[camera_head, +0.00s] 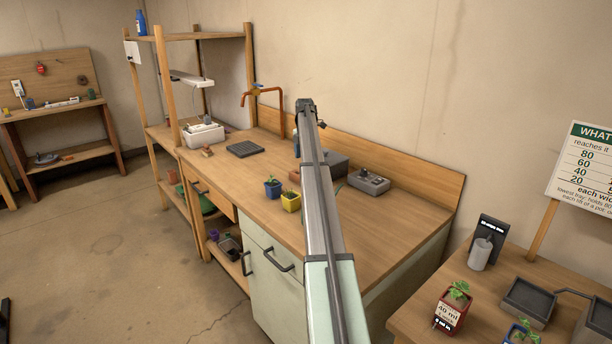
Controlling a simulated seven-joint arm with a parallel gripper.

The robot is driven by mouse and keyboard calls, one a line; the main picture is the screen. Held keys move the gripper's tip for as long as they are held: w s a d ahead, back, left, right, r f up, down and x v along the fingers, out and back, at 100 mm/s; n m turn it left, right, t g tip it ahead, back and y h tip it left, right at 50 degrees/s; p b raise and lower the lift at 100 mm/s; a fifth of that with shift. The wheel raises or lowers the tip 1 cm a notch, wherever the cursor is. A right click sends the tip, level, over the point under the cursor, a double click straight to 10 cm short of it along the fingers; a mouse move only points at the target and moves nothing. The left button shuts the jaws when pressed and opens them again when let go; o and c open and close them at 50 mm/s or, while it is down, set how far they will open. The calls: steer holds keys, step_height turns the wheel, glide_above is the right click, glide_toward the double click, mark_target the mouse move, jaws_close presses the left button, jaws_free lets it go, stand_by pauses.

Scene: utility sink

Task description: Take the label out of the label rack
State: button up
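I cannot pick out a label rack or a loose label for certain. A small brown object (206,150) sits on the wooden bench near the shelf posts, too small to make out. My arm reaches up across the middle of the view, over the bench. The dark end of my arm, where my gripper (306,104) seems to be, shows in front of the back wall. Its fingers are too small to make out, and I see nothing held there. My arm hides part of the bench behind it.
The wooden bench (400,215) carries a blue pot (272,188), a yellow pot (291,201), a dark tray (245,149), a grey box with knobs (369,181) and a white tub (204,134). A copper tap (262,92) stands behind.

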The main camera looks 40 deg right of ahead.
steer(key=shift+s+d+f, duration=0.1)
steer(key=shift+d+f, duration=0.05)
steer(key=shift+f, duration=1.5)
steer(key=shift+d+f, duration=0.15)
steer(key=shift+f, duration=1.45)
steer(key=c, duration=1.1)
steer(key=shift+r, duration=0.1)
